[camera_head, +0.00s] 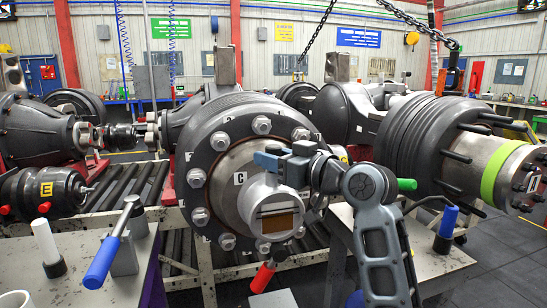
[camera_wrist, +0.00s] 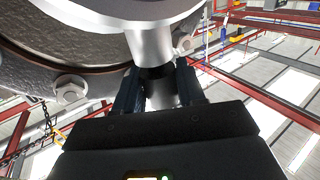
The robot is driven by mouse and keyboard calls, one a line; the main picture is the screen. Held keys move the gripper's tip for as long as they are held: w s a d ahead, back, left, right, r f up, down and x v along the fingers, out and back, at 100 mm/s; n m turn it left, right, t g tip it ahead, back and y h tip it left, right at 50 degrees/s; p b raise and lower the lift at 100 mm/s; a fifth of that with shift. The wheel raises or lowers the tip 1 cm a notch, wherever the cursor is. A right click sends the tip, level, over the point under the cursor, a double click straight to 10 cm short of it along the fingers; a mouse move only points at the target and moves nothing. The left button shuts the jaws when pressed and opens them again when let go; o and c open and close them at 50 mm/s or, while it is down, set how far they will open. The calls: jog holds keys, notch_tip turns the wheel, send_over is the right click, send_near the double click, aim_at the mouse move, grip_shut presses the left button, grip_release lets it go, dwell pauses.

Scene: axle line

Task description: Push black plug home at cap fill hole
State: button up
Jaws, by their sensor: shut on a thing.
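The silver hub cap (camera_head: 240,205) sits at the centre of the big bolted wheel hub, with a brownish window on its front. A tag marked C is beside it. My gripper (camera_head: 268,160) is at the cap's upper side in the head view, where its body hides the plug and the fill hole. In the wrist view, my gripper (camera_wrist: 158,90) is shut on the black plug (camera_wrist: 157,73), its dark fingers on either side. The plug is in line with the cap's silver neck (camera_wrist: 150,45) and appears to meet it. How deep it sits cannot be told.
Hub bolts (camera_wrist: 70,88) ring the cap close to my gripper. A bench with a blue-handled tool (camera_head: 103,262) is at the lower left. A grey bench (camera_head: 440,265) is at the lower right. Another hub with a green band (camera_head: 492,172) stands at the right.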

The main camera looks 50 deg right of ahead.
jog(key=shift+f+b, duration=0.45)
jog(key=shift+f, duration=0.25)
jog(key=o, duration=1.1)
jog(key=shift+o, duration=0.2)
jog(key=s+b, duration=0.1)
jog(key=s, duration=0.6)
jog(key=shift+s+a, duration=0.3)
jog(key=shift+s, duration=0.1)
